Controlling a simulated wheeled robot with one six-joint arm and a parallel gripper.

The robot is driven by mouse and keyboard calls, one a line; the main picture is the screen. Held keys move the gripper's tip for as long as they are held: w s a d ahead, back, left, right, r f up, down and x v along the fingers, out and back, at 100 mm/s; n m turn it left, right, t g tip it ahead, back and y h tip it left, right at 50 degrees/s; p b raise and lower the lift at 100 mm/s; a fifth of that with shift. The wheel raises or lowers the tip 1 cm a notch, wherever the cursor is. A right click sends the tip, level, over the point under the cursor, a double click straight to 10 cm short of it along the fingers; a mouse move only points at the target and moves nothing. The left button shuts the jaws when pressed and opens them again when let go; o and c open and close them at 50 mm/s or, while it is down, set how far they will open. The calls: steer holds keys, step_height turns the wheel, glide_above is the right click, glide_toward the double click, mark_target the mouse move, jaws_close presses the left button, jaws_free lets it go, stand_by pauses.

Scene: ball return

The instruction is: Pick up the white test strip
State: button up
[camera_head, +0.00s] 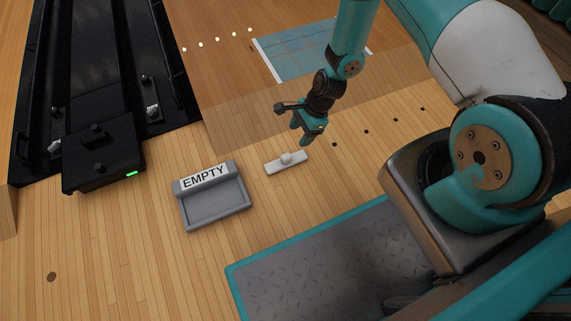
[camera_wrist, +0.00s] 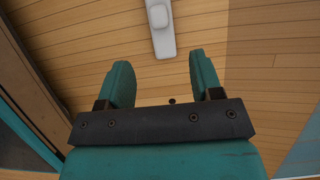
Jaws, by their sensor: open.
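The white test strip (camera_head: 274,166) lies flat on the wooden floor, a short pale bar with a raised knob on its middle. It also shows in the wrist view (camera_wrist: 164,42), at the top, beyond my fingertips and partly cut off by the frame edge. My gripper (camera_head: 293,124) is above the floor, up and to the right of the strip in the head view. Its two teal fingers (camera_wrist: 162,72) are apart with nothing between them, and they do not touch the strip.
A grey tray (camera_head: 218,215) labelled "EMPTY" stands left of the strip. A black box with a green light (camera_head: 103,155) sits further left by dark lane channels. A teal-edged metal plate (camera_head: 330,262) is in front. The floor around the strip is clear.

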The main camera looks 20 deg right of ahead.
mark_target(286, 156)
steer(key=b+x, duration=0.3)
steer(key=x, duration=0.4)
steer(key=shift+a+f+b, duration=0.15)
steer(key=shift+b, duration=0.15)
steer(key=b+x, duration=0.4)
steer(key=x, duration=0.1)
steer(key=shift+s+b, duration=0.1)
steer(key=shift+b, duration=0.25)
steer(key=c, duration=0.7)
steer(key=shift+r, duration=0.2)
steer(key=shift+c, duration=0.2)
step_height(286, 156, up, 20)
steer(key=p, duration=1.2)
steer(key=shift+f, duration=0.1)
